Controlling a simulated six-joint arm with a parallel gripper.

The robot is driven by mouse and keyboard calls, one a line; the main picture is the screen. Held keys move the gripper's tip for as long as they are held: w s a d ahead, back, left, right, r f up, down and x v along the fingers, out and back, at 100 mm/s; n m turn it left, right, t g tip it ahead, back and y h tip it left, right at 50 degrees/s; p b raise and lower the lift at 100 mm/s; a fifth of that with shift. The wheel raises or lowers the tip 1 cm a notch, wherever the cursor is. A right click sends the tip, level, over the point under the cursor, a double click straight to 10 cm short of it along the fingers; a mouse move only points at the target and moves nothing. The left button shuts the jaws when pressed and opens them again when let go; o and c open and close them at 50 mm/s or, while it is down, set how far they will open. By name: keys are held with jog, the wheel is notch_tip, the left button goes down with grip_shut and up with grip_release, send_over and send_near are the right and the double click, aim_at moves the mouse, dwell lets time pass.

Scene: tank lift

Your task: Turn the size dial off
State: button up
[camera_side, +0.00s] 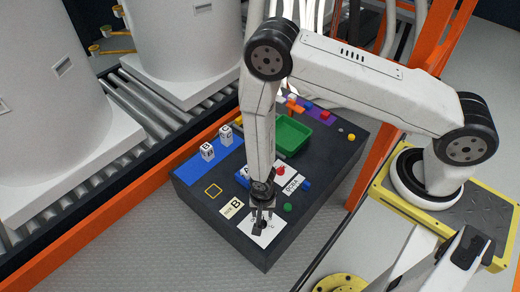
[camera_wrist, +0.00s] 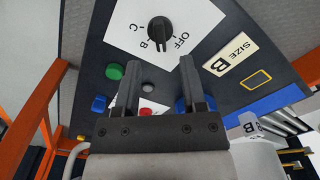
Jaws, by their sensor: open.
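The size dial is a black knob (camera_wrist: 160,33) on a white plate (camera_wrist: 120,30) with OFF, B and C printed around it, near the top of the wrist view. Its grip runs roughly up and down in that view; I cannot tell for sure which mark it points at. My gripper (camera_wrist: 160,64) is open and empty, its fingers apart and the knob beyond their tips, between their lines. In the side view my gripper (camera_side: 262,222) points down over the white plate (camera_side: 254,236) at the front corner of the dark console and mostly hides the knob.
A SIZE B sign (camera_side: 232,208) lies beside the dial plate. A green button (camera_wrist: 115,71) and blue parts (camera_wrist: 100,104) are near the fingers. The console (camera_side: 235,245) also holds a green tray (camera_side: 291,137) and white lettered blocks (camera_side: 207,152). Large white tanks stand on rollers behind.

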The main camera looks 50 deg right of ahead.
aim_at(262, 221)
jog(key=shift+f, duration=2.5)
grip_shut()
